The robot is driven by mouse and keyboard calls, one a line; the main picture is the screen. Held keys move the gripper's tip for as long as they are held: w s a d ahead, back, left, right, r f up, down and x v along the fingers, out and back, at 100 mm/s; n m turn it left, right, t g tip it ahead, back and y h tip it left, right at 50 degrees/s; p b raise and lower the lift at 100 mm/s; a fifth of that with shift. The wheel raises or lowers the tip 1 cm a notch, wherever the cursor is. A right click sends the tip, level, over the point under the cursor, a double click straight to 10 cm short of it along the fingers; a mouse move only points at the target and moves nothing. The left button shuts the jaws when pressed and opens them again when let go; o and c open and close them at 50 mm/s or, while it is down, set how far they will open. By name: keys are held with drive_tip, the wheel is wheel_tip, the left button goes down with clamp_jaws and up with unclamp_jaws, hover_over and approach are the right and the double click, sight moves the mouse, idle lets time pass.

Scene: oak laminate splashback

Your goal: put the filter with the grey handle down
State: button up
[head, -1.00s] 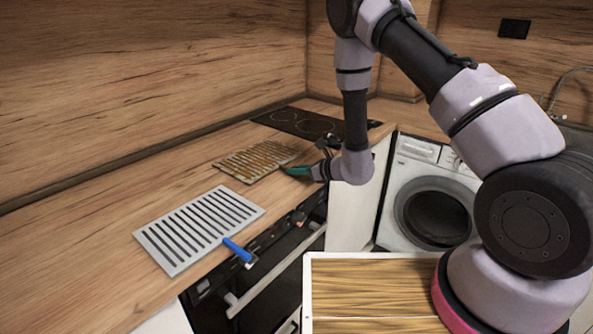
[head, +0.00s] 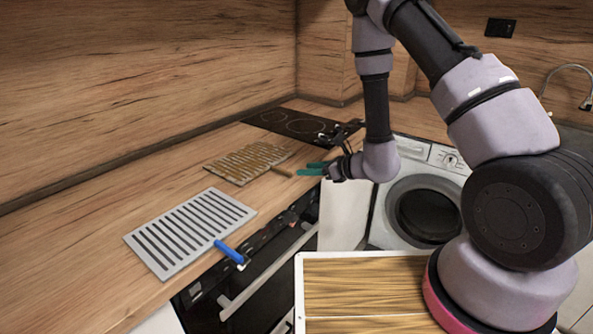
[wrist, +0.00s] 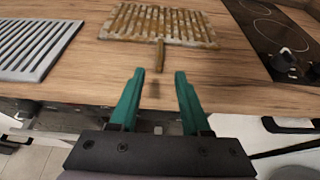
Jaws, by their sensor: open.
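A filter with brown, greasy-looking slats (head: 246,162) lies flat on the wooden counter, short of the hob. Its short stub handle (head: 282,171) looks brown rather than grey and points to the counter's front edge. In the wrist view the same filter (wrist: 160,24) lies ahead, its handle (wrist: 160,54) pointing back at me. My gripper (head: 311,168), with teal fingers, is open and empty, just in front of the handle's end. In the wrist view the gap between my fingertips (wrist: 159,74) lines up with the handle, with nothing between them.
A clean grey slatted filter (head: 188,232) with a blue handle (head: 230,252) lies nearer on the counter, left of the brown one. A black hob (head: 300,122) is beyond. An oven front and a washing machine (head: 424,213) stand below the counter. Bare counter surrounds both filters.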

drive_tip(key=s+r+n+g+y, duration=0.1)
drive_tip(key=s+r+n+g, duration=0.4)
drive_tip(key=r, duration=0.7)
drive_tip(key=s+r+n+g+y, duration=0.1)
drive_tip(key=s+r+n+g, duration=0.2)
drive_tip(key=s+r+n, duration=0.75)
drive_tip(key=s+d+r+n+t+h, duration=0.3)
drive_tip(key=d+r+h, duration=0.2)
drive_tip(key=d, duration=0.5)
drive_tip(key=s+d+r+n+t+h, duration=0.3)
drive_tip(key=d+r+h, duration=0.2)
drive_tip(key=d+r, duration=0.4)
drive_tip(key=shift+d+t+h, duration=0.4)
drive_tip(key=shift+d, duration=0.2)
drive_tip(key=shift+s+a+r, duration=0.1)
